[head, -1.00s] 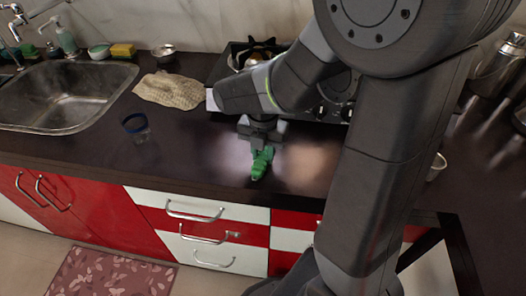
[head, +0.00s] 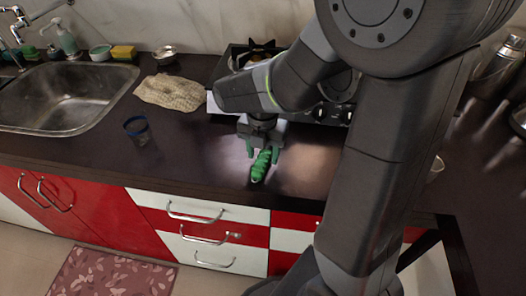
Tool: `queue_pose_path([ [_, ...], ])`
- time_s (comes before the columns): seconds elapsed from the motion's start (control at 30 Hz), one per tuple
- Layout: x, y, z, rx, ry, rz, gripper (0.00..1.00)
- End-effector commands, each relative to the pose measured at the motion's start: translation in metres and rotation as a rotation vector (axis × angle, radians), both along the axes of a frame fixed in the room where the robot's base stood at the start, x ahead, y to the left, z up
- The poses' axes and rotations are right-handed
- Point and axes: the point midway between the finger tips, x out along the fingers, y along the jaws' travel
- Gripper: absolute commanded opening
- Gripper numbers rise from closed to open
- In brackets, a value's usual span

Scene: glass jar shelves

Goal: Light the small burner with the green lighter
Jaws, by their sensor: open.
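The green lighter (head: 261,166) lies on the dark counter near its front edge, pointing roughly front to back. My gripper (head: 263,153) points down over its far end, with the fingers apart, one on each side of it. I cannot tell whether either finger touches it. My arm hides much of the stove, and I cannot tell which burner is the small one. No flame shows.
A glass with a blue rim (head: 138,130) stands left of the gripper. A beige cloth (head: 170,91) lies behind it, near a small metal bowl (head: 165,54). The sink (head: 70,97) is at the left. A white cup (head: 436,167) stands right of my arm. The counter around the lighter is clear.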

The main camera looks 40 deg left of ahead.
Motion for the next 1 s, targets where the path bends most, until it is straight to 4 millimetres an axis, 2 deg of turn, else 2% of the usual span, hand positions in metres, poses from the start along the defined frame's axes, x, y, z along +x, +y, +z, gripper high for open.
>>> queue_pose_path([
  [0.1, 0.0, 0.0, 0.011, 0.0, 0.0, 0.0, 0.48],
  [1.0, 0.0, 0.0, 0.063, 0.0, 0.0, 0.0, 0.48],
])
